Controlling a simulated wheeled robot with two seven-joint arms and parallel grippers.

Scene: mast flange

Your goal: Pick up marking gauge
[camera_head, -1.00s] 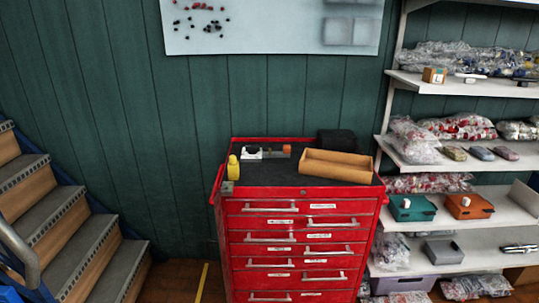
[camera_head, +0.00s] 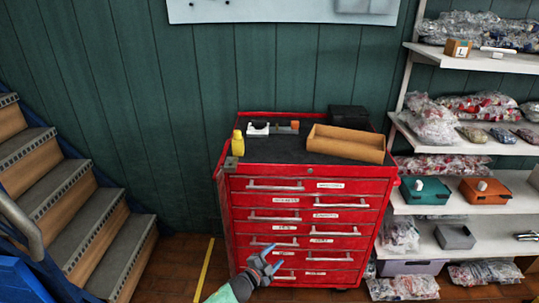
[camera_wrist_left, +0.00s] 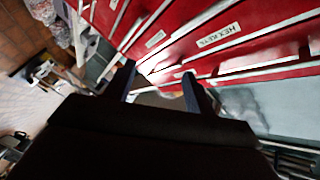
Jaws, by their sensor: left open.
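On the dark top of the red tool cabinet, a small grey bar with an orange block (camera_head: 294,125) lies towards the back; it looks like the marking gauge, but is too small to be sure. A white item (camera_head: 258,130) lies at its left, close to it. My left gripper (camera_head: 273,257) is open and empty, low in front of the cabinet drawers, well below and apart from the gauge. The left wrist view shows its two fingers (camera_wrist_left: 158,86) spread, with drawer fronts beyond. My right gripper is not in view.
The red cabinet (camera_head: 300,172) carries a yellow bottle (camera_head: 238,143) at its left edge, an open wooden tray (camera_head: 346,144) at right and a black box (camera_head: 349,117) behind. Stairs (camera_head: 75,210) stand left, loaded shelves (camera_head: 455,202) right. The cabinet top's front middle is clear.

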